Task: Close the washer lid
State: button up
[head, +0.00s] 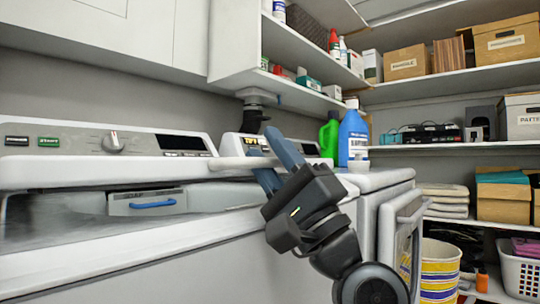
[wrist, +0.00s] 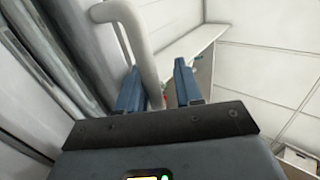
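The white washer (head: 120,262) fills the left of the head view. Its lid (head: 90,172) shows nearly edge-on as a thick white slab raised above the opening. A compartment with a blue handle (head: 153,205) shows beneath it. A white bar-like handle (head: 235,163) extends from the lid's right side. My gripper (head: 268,152) is at this handle, with its blue fingers apart. In the wrist view, the bent white handle (wrist: 138,45) passes between the fingers of my gripper (wrist: 159,88), nearer the left one. Whether it touches that finger is unclear.
A second white machine with an open front door (head: 405,235) stands right of the washer. A green bottle (head: 329,138) and a blue bottle (head: 352,135) stand on top. Shelves with boxes (head: 405,62) line the right. A striped bin (head: 439,270) and a white basket (head: 520,272) sit low right.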

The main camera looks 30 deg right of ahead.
jog(key=b+v, duration=0.1)
jog(key=v, duration=0.5)
jog(key=shift+s+d+f+b, duration=0.15)
jog(key=shift+f+b, duration=0.1)
jog(key=shift+b, duration=0.15)
jog(key=shift+s+f, duration=0.4)
jog(key=shift+s, duration=0.1)
